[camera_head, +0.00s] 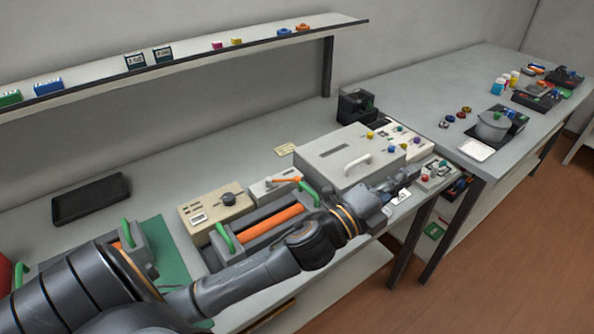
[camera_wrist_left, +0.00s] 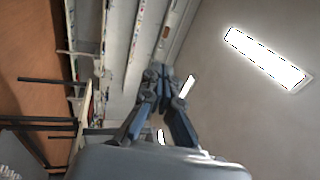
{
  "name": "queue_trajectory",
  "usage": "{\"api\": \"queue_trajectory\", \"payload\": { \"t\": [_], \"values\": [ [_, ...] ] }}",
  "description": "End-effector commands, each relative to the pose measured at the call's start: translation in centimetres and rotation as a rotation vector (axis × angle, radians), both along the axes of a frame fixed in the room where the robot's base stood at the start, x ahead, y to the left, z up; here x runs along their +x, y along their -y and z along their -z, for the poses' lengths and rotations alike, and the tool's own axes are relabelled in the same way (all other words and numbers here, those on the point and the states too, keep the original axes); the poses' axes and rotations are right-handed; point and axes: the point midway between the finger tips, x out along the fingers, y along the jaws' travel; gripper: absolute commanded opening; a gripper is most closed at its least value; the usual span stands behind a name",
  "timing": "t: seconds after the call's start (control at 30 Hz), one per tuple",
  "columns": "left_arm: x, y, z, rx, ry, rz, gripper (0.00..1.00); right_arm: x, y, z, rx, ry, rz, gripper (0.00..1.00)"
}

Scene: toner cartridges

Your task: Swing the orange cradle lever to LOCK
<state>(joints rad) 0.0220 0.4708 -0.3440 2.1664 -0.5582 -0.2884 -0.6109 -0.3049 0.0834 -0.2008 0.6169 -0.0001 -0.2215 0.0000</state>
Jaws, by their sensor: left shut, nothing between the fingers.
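The orange lever (camera_head: 285,180) lies nearly flat across a small pale box (camera_head: 263,192) behind a dark cradle unit. Any LOCK marking is too small to read. The dark unit holds an orange roller (camera_head: 262,230) and has green handles (camera_head: 226,237). My left arm reaches across in front of the unit, hiding part of its front. My left gripper (camera_head: 408,176) is right of the lever and apart from it, near the front edge of the bench. Its fingers (camera_wrist_left: 165,78) are shut and empty in the left wrist view. My right gripper is not in view.
A large cream machine with a white handle (camera_head: 357,164) stands right of the lever. A beige box with a dark knob (camera_head: 228,199) stands to its left. A second green-handled unit (camera_head: 141,247) is farther left. The bench behind the lever is mostly clear.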

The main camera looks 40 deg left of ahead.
Motion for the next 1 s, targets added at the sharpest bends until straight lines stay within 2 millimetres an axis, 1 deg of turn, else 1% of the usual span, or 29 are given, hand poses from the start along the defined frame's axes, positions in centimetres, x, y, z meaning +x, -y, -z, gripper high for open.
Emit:
{"api": "queue_trajectory", "payload": {
  "t": [0.03,0.07,0.1,0.17,0.2,0.27,0.3,0.37,0.4,0.47,0.5,0.57,0.67,0.7,0.73,0.77,0.8,0.97,1.0],
  "values": [
    [-0.7,-1.6,3.1,-0.151,-0.156,-0.073,0.0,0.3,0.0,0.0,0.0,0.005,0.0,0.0],
    [-1.2,-2.7,5.0,-0.24,-0.25,-0.122,0.0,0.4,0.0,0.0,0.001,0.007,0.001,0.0],
    [-2.2,-3.8,7.6,-0.351,-0.371,-0.184,0.0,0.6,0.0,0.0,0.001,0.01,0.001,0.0],
    [-4.0,-5.2,11.2,-0.494,-0.532,-0.274,0.0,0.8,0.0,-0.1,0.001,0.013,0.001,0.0],
    [-5.4,-5.8,13.2,-0.574,-0.625,-0.328,0.0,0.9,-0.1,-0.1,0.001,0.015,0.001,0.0],
    [-7.6,-6.3,16.0,-0.676,-0.748,-0.401,0.0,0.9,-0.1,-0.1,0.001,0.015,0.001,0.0],
    [-9.1,-6.6,17.6,-0.733,-0.821,-0.448,0.0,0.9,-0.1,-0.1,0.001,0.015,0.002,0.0],
    [-11.2,-6.8,19.6,-0.808,-0.918,-0.511,0.0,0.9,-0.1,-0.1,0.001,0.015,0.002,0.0],
    [-12.7,-6.9,20.8,-0.852,-0.979,-0.554,0.0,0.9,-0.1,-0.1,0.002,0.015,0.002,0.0],
    [-14.8,-6.9,22.4,-0.913,-1.063,-0.614,0.0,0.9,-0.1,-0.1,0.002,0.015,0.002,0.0],
    [-16.4,-6.8,23.4,-0.95,-1.119,-0.655,0.0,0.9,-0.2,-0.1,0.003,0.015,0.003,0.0],
    [-18.7,-6.6,24.8,-1.002,-1.2,-0.716,0.0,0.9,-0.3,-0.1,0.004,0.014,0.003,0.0],
    [-22.8,-6.1,27.3,-1.085,-1.344,-0.832,0.0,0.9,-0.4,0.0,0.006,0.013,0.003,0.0],
    [-24.5,-5.8,28.5,-1.115,-1.403,-0.882,0.0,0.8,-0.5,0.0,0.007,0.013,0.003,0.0],
    [-25.6,-5.6,29.7,-1.132,-1.443,-0.919,0.0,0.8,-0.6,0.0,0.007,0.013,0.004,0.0],
    [-26.3,-5.5,31.0,-1.145,-1.477,-0.949,0.0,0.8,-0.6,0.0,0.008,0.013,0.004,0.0],
    [-26.4,-5.4,32.2,-1.15,-1.492,-0.963,0.0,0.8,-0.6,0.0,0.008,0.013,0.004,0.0],
    [-26.2,-5.2,36.8,-1.145,-1.515,-0.983,0.0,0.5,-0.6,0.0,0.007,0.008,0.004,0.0],
    [-26.1,-5.2,38.0,-1.141,-1.519,-0.986,0.0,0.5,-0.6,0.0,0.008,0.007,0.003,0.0]
  ]
}}
